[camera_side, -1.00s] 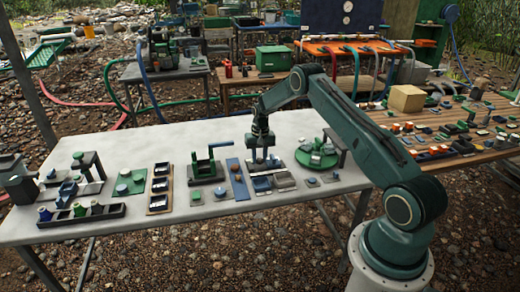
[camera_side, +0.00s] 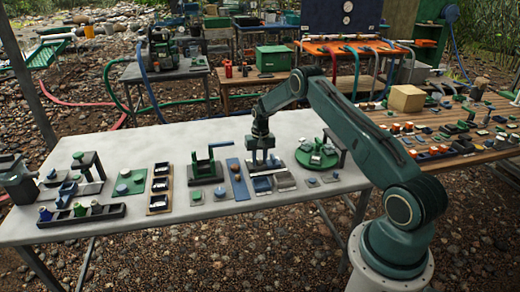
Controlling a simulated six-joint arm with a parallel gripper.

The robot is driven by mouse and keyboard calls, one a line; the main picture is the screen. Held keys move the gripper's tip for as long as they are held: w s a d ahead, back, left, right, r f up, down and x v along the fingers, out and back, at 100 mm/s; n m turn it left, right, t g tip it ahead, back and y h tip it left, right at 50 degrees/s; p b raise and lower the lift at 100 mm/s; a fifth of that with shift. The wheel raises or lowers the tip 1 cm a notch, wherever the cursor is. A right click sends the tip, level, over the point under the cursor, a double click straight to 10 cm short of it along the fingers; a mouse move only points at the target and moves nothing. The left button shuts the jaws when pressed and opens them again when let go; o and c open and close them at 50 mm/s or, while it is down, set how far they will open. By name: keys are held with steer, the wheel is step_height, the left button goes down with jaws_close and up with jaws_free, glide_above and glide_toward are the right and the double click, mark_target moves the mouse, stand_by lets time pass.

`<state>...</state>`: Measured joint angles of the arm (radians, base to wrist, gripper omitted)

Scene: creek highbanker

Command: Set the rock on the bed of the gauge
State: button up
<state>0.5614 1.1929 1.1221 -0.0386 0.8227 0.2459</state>
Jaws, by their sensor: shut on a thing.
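My gripper (camera_side: 264,163) is in the middle of the white table, pointing straight down. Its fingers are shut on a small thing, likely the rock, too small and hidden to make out. The fingertips are low, close behind or over a grey plate with a blue tray (camera_side: 262,184). To the left of the gripper lies a long blue strip (camera_side: 239,190) with a brown roundish piece (camera_side: 235,168) on it. I cannot tell for certain which device is the gauge, or whether the fingertips touch anything.
A green lever device (camera_side: 204,168) stands to the left of the blue strip. A round green plate (camera_side: 316,156) with small pieces stands close on the right. The table's back middle (camera_side: 150,142) is clear.

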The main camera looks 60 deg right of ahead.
steer(key=shift+f, duration=0.25)
stand_by(0.5)
steer(key=o, duration=1)
steer(key=shift+o, duration=0.2)
steer(key=shift+w+r, duration=0.1)
steer(key=shift+r, duration=3.65)
